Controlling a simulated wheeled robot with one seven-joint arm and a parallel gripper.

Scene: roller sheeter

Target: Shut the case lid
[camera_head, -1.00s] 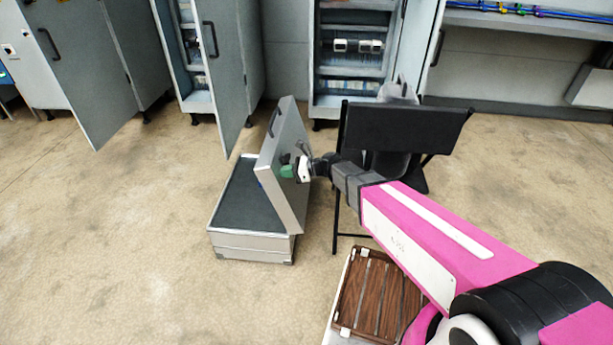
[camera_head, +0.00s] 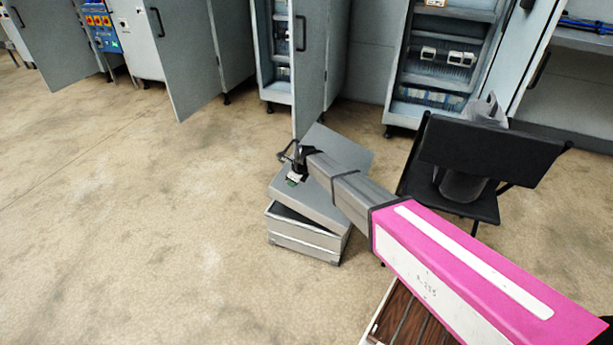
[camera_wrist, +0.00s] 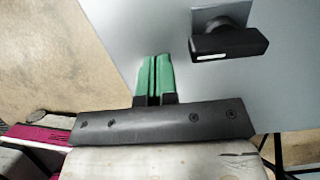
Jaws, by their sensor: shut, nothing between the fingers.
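The grey metal case (camera_head: 305,238) stands on the floor near the middle of the head view. Its lid (camera_head: 347,153) lies low over it, still tilted. A dark gap shows between the lid and the case wall at the front. My gripper (camera_head: 292,181) is at the lid's left part, over its outer face, with green fingertips. In the wrist view the fingertips (camera_wrist: 155,72) are together with nothing between them, against the pale lid surface (camera_wrist: 120,30). Whether they touch it I cannot tell. My arm hides part of the lid's right side.
A black folding chair (camera_head: 490,150) with a grey cylinder on it stands right of the case. Open grey cabinets (camera_head: 445,60) line the back, one door (camera_head: 312,70) reaching close behind the lid. A wooden slatted piece (camera_head: 410,322) is at lower right. The left floor is clear.

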